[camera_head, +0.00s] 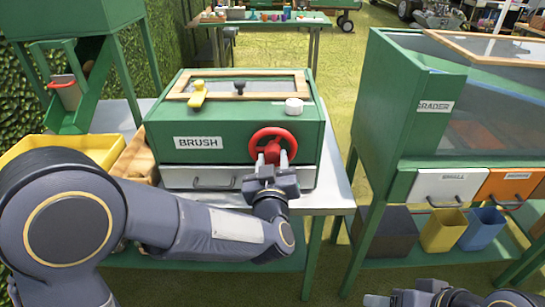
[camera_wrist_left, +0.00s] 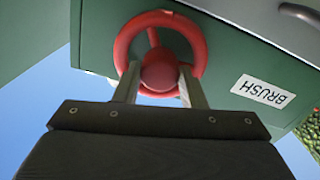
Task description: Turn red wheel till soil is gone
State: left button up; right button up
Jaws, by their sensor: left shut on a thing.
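The red wheel (camera_head: 272,141) is on the front right of the green box labelled BRUSH (camera_head: 225,133). My left gripper (camera_head: 272,160) reaches it from the front and is shut on the wheel's round red hub. In the left wrist view the two fingers (camera_wrist_left: 158,88) lie on either side of the hub of the red wheel (camera_wrist_left: 158,45), at the rim's lower part. The box top has a window in a wooden frame, and I cannot make out any soil through it. Part of my right arm (camera_head: 440,295) shows at the bottom right; its fingertips are not clear.
The box stands on a grey-topped green table (camera_head: 337,190) with a closed drawer (camera_head: 200,178) below the wheel. A yellow lever (camera_head: 197,94) and white knob (camera_head: 294,106) are on top. A green GRADER machine (camera_head: 400,130) stands right, and a yellow crate (camera_head: 95,147) left.

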pick_arm(q)
jog(key=shift+f+m, duration=0.1)
jog(key=shift+m, duration=0.3)
jog(key=o, duration=1)
jog(key=s, duration=0.8)
jog(key=shift+a, duration=0.1)
